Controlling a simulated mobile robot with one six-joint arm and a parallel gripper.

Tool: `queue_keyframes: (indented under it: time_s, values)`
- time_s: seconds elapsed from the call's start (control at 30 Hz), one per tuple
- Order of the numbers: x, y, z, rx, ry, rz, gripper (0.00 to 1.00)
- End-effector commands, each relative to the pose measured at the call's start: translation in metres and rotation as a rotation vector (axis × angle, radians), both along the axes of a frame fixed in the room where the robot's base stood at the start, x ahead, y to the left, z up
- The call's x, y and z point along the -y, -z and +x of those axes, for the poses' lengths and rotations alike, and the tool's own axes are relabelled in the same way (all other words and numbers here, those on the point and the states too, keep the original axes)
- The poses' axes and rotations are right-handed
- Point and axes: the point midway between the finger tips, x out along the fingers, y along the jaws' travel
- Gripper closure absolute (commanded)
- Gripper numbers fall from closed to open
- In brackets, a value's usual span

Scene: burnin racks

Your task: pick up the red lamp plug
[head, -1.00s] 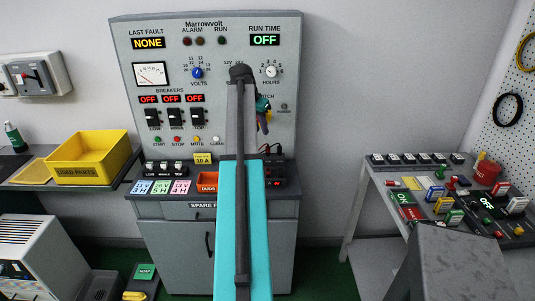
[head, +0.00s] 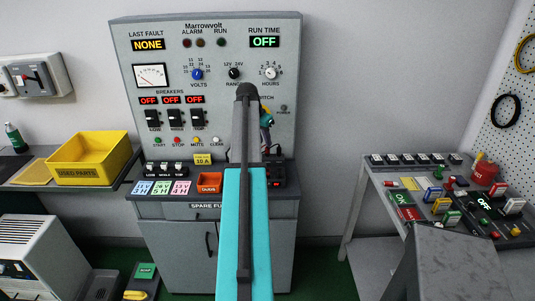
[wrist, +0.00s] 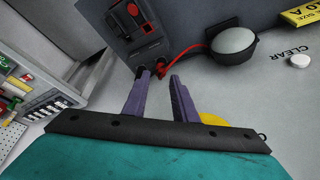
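In the wrist view a red lead runs from a white domed lamp (wrist: 234,41) in a black holder to a small red plug (wrist: 162,70) at the edge of a black box (wrist: 122,38). My gripper (wrist: 158,77) has two purple fingers, apart, with the red plug seen between and just beyond their tips. Nothing is held; whether a fingertip touches the plug I cannot tell. In the head view my arm hides most of the gripper and the plug; the black box (head: 280,176) shows right of the arm.
The grey cabinet panel (head: 130,100) with switches and knobs stands close behind the gripper. A white CLEAR button (wrist: 299,61) and a yellow label (wrist: 303,16) are near the lamp. A yellow bin (head: 85,168) is at left; a cluttered bench (head: 372,215) is at right.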

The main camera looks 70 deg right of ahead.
Motion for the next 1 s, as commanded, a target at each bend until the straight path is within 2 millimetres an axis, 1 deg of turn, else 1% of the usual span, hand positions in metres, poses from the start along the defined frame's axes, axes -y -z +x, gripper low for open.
queue_keyframes:
  time_s: [0.1, 0.2, 0.73, 1.0]
  values:
    - [0.005, 0.010, -0.001, 0.000, 0.000, 0.000, 0.75]
    - [0.006, 0.015, -0.002, 0.000, 0.000, 0.000, 0.75]
    - [0.009, 0.019, -0.003, 0.000, 0.001, 0.000, 0.75]
    - [0.021, 0.036, -0.008, 0.000, 0.001, 0.001, 0.75]
